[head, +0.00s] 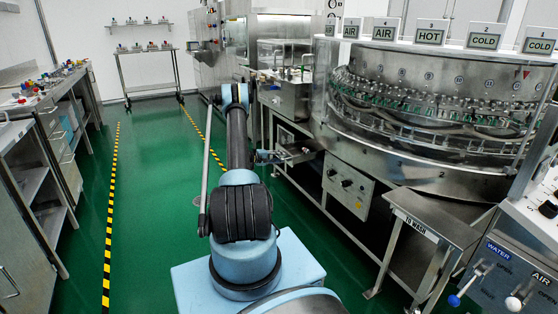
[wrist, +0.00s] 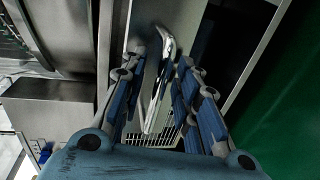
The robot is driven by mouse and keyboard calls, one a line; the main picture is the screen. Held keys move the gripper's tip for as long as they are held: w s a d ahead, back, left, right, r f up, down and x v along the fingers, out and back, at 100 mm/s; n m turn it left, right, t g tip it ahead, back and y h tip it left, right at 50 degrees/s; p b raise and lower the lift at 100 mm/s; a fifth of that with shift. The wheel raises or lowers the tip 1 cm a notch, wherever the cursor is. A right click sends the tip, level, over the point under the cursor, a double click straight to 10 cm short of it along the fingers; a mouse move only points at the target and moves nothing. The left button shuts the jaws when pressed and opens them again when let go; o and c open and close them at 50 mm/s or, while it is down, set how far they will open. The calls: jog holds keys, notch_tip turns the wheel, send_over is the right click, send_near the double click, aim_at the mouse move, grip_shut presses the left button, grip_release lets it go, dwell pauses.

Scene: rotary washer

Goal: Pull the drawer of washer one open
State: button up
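In the wrist view, a bright metal bar handle (wrist: 159,82) stands out from a grey metal front (wrist: 148,14). My gripper (wrist: 162,56) has one blue-and-grey finger on each side of the handle. The fingers are apart, with gaps visible beside the bar; I see no clear grip on it. In the head view, my gripper (head: 268,157) is at the side of the large round steel washer (head: 400,150), low on its left. The drawer handle is too small or hidden there, and I cannot tell how far the drawer stands out.
A dark recess (wrist: 222,45) lies right of the metal front in the wrist view. A steel side table (head: 432,215) and control box (head: 347,187) stand to the right. A workbench (head: 45,115) lines the left. Green floor between is clear.

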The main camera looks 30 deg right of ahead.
jog(key=shift+a, duration=0.1)
jog(key=v, duration=1.2)
